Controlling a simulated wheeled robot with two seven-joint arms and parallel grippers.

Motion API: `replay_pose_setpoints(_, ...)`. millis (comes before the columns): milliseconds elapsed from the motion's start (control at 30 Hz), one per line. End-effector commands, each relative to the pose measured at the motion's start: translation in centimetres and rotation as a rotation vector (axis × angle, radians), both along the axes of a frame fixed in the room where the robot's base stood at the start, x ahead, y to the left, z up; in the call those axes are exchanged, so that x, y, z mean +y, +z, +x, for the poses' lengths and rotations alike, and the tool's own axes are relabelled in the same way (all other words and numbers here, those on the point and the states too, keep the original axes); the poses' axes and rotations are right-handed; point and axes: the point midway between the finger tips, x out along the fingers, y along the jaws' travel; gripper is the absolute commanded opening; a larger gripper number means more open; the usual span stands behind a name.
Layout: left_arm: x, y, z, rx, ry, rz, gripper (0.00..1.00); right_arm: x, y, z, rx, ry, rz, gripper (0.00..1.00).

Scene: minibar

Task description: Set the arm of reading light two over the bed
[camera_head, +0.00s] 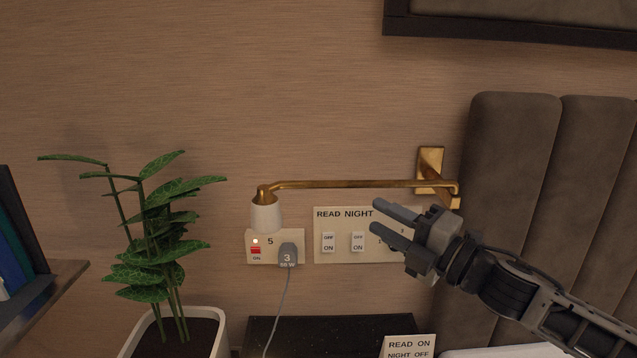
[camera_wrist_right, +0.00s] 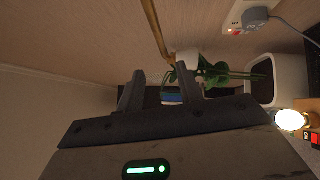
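The reading light has a brass arm (camera_head: 345,185) that reaches left along the wall from a brass wall bracket (camera_head: 430,165). A white shade (camera_head: 266,216) hangs at the arm's left end. My right gripper (camera_head: 377,216) comes in from the right, its fingers apart and empty, in front of the switch panel and just below the arm. In the right wrist view the open fingers (camera_wrist_right: 160,92) show with the brass arm (camera_wrist_right: 154,28) beyond them. No number two shows on the light. My left gripper is not in view.
A potted plant (camera_head: 160,250) stands at the left, beside a shelf with books (camera_head: 20,250). A "READ NIGHT" switch panel (camera_head: 340,240) and a socket with a grey plug (camera_head: 288,256) are on the wall. The padded headboard (camera_head: 515,150) is at the right.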

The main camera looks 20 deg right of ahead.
Motion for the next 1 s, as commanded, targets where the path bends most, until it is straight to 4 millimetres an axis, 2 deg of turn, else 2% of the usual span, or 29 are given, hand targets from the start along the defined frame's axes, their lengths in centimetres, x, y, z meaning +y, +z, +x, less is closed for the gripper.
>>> replay_pose_setpoints(267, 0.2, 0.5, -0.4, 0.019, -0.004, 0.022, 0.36, 2.1, 1.1, 3.6, -0.002, 0.0, 0.007, 0.36)
replay_pose_setpoints(700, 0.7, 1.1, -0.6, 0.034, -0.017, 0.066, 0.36, 6.4, 2.0, 10.9, 0.003, 0.001, 0.006, 0.36)
replay_pose_setpoints(833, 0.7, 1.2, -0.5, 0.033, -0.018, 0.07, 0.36, 7.0, 2.0, 12.2, 0.004, -0.001, 0.005, 0.36)
replay_pose_setpoints(1000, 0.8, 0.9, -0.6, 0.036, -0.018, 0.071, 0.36, 7.4, 2.0, 12.9, 0.005, 0.0, 0.004, 0.36)
